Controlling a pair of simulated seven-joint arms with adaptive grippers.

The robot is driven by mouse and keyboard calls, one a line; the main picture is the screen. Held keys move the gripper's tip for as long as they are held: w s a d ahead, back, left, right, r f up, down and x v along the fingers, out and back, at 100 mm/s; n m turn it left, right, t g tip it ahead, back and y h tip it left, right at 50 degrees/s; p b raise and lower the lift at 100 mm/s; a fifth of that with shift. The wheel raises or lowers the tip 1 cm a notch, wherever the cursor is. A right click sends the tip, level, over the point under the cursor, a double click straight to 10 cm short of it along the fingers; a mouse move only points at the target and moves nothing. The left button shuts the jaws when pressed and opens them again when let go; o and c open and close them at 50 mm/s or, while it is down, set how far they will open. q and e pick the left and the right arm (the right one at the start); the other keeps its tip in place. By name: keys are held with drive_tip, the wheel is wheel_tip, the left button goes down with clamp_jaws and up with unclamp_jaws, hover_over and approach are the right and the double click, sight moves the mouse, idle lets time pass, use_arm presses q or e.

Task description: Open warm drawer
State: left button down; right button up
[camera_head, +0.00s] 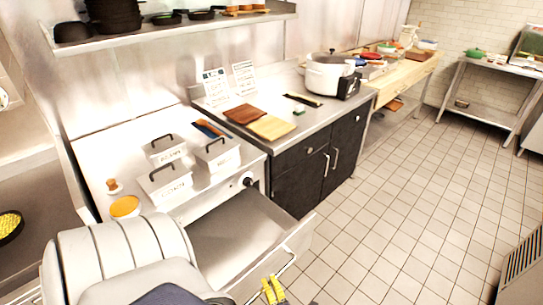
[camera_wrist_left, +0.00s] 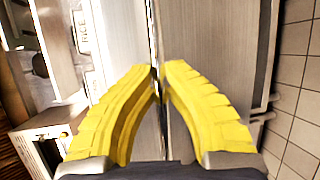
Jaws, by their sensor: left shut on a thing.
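The warm drawer (camera_head: 232,236) is a steel drawer under the counter with the labelled lidded boxes. It is pulled well out, and the part of its inside that shows is bare. My left gripper (camera_head: 272,290), with yellow fingers, is at the drawer's front and shut on its thin bar handle (camera_head: 284,266). In the left wrist view the yellow fingertips (camera_wrist_left: 160,72) come together at the handle, which is mostly hidden between them. My left arm covers the drawer's near left part. My right gripper does not show.
Lidded steel boxes (camera_head: 170,182) with black handles stand on the counter above the drawer. A dark cabinet (camera_head: 318,162) with two door handles is right of it. The tiled floor (camera_head: 400,220) to the right is clear.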

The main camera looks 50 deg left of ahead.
use_arm(q)
drive_tip(key=shift+w+d, duration=0.1)
drive_tip(key=shift+d, duration=0.1)
drive_tip(key=c, duration=1.4)
unclamp_jaws()
